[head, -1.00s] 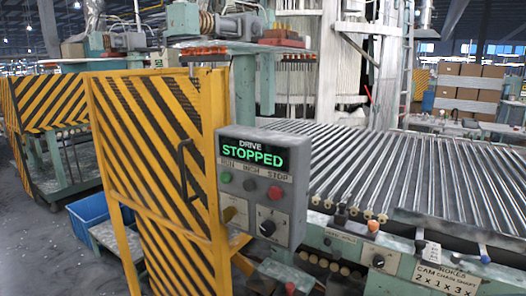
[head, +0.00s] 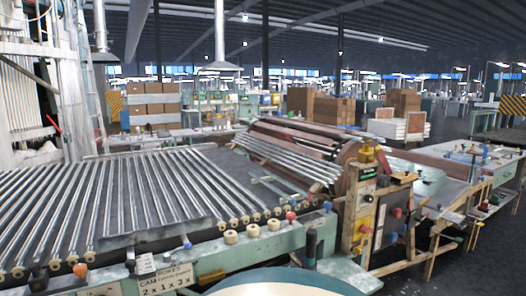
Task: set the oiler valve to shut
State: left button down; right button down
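I cannot tell for sure which fitting is the oiler valve. A small yellow fitting (head: 367,153) stands on top of the post at the end of the roller machine. Along the machine's front rail are small coloured knobs: a blue one (head: 187,244), a dark one with an orange tip (head: 80,270), a red one (head: 291,216) and another blue one (head: 327,206). Their settings are too small to read. Neither of my grippers is in view.
The roller bed (head: 120,200) fills the left. A control post (head: 362,215) with a red button stands right of centre, beside a long bench (head: 435,190). Cardboard boxes (head: 320,106) are stacked behind. Dark floor (head: 500,245) is open at the right.

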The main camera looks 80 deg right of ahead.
aim_at(370, 159)
jog(key=z, duration=3.4)
